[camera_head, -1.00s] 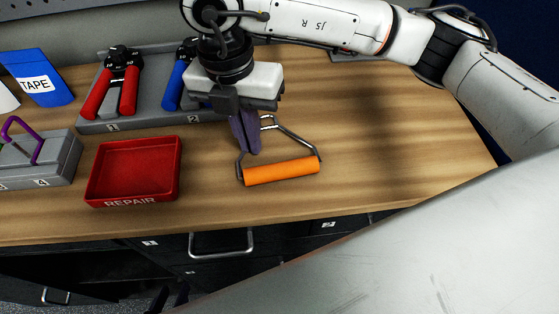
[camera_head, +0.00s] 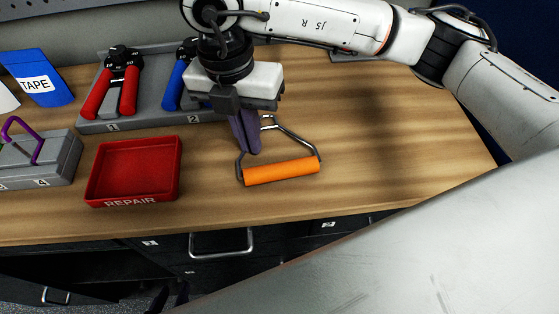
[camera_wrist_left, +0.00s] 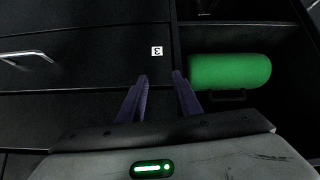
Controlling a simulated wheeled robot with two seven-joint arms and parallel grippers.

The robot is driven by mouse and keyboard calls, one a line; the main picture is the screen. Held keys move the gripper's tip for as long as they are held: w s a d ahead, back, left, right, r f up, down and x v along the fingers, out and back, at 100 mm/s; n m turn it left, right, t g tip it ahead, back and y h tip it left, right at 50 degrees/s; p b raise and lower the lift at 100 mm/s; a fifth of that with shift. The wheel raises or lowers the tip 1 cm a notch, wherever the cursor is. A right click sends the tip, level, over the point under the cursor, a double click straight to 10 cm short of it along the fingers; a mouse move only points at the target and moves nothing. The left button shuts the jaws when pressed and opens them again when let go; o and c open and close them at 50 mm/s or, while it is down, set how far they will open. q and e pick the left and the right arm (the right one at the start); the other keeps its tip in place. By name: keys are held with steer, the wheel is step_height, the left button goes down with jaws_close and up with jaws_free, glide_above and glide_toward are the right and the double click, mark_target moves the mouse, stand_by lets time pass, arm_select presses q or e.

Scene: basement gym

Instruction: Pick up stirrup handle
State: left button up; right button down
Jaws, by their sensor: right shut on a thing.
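The fingers hide part of the frame. My left gripper (camera_wrist_left: 161,76) shows in the left wrist view, with its purple fingers apart and nothing between them, in front of dark drawers below the bench.
The red REPAIR tray (camera_head: 133,192) stands left of the handle. A green roll (camera_wrist_left: 230,71) lies in an open shelf. The bench's right is clear.

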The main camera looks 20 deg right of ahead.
stand_by(0.3)
step_height(320, 180, up, 10)
stand_by(0.4)
stand_by(0.8)
